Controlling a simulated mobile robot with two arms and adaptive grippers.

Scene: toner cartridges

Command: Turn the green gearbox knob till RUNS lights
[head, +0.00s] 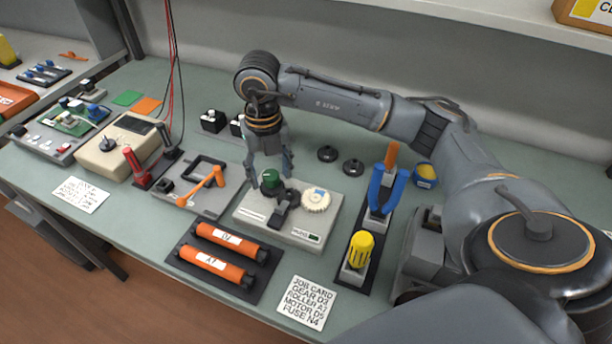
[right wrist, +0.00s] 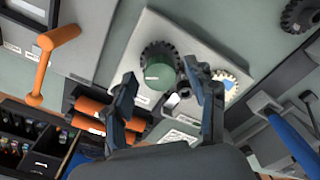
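The green knob (head: 270,179) stands on the pale gearbox block (head: 250,216), beside a cream gear (head: 316,200) and a dark part. My right gripper (head: 269,174) points down over the knob, one fingertip on either side. In the right wrist view the green knob (right wrist: 160,76) shows with a white mark on top and a dark toothed gear around it. The fingers (right wrist: 160,75) are spread, with gaps to the knob. A small dark green window (head: 314,238) is at the block's front right; I cannot tell whether it is lit. My left gripper is out of view.
Orange rollers (head: 228,238) lie in a dark tray in front. An orange-handled crank (head: 205,187) is left; blue-handled pliers (head: 382,190) and a yellow-handled tool (head: 358,250) stand right. A job card (head: 307,300) lies at the front edge.

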